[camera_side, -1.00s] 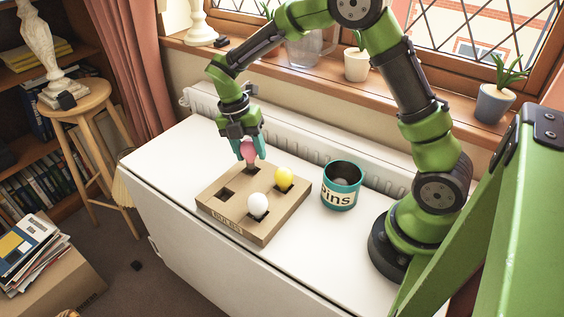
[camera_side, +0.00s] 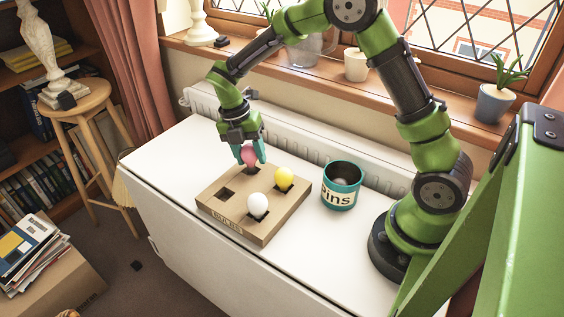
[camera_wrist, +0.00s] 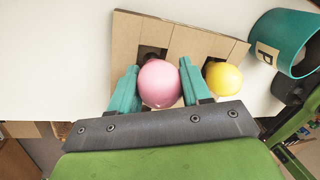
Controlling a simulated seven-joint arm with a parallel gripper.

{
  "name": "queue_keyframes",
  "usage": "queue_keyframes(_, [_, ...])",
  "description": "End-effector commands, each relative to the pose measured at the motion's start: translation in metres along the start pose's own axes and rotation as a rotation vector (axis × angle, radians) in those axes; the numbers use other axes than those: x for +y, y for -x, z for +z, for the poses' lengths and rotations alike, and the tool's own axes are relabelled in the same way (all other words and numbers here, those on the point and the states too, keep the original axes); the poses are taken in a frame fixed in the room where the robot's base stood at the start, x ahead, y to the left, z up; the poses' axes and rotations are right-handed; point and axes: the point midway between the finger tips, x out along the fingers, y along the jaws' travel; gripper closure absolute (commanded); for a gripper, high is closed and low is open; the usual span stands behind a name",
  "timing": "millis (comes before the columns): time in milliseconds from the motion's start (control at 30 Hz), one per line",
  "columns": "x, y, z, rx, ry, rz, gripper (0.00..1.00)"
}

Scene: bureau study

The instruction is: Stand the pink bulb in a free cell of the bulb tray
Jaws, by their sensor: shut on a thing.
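The pink bulb (camera_side: 250,156) is between the teal fingers of my gripper (camera_side: 248,154), which is shut on it. It is at the back cell of the cardboard bulb tray (camera_side: 239,212); whether its base has entered the cell I cannot tell. In the wrist view the pink bulb (camera_wrist: 159,83) sits between both fingers, with a dark cell opening showing just beyond it. A yellow bulb (camera_side: 284,177) stands in the right cell and a white bulb (camera_side: 258,204) in the front cell. The left cell (camera_side: 227,194) is empty.
A teal pins tin (camera_side: 342,186) stands on the white table right of the tray, near my arm's base. A radiator (camera_side: 290,137) and windowsill with pots run behind. The table (camera_side: 165,163) left of the tray is clear.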

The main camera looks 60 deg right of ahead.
Motion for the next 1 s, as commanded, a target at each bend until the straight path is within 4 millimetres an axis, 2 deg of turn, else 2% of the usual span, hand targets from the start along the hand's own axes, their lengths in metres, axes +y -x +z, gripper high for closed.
queue_keyframes(1000, [0.003, -0.013, 0.000, 0.000, -0.001, 0.000, 0.83])
